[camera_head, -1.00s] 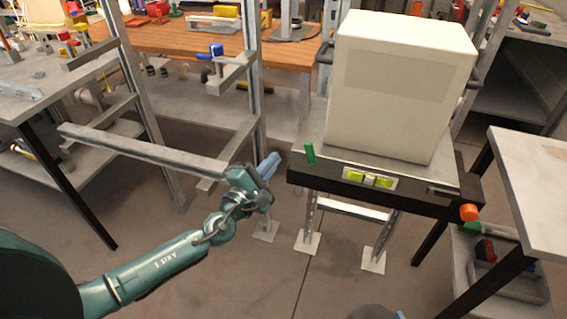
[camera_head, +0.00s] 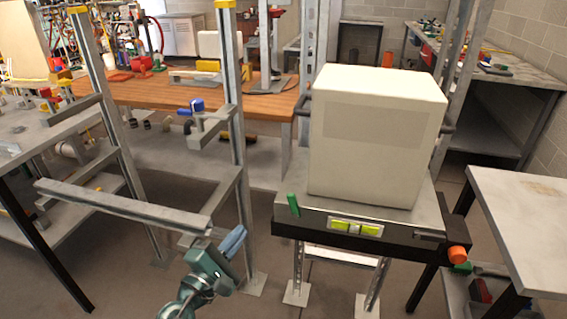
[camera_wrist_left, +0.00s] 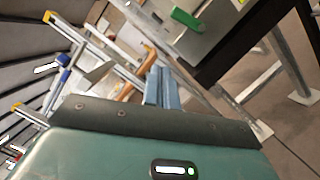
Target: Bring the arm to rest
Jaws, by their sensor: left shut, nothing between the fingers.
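My left gripper (camera_head: 232,241) is low in the head view, left of the stand that bears the white box. Its blue fingers are together, with nothing between them. In the left wrist view the blue fingers (camera_wrist_left: 161,88) also show side by side, in front of the metal frame. The teal left arm comes in from below in the head view, and most of it is out of the picture. My right gripper is not in either view now.
A white box (camera_head: 372,140) stands on a platform with a green tab (camera_head: 293,204) and an orange knob (camera_head: 458,255). A grey metal rail (camera_head: 120,202) lies close left of my gripper. A pale table (camera_head: 520,225) is at right. Floor below the stand is open.

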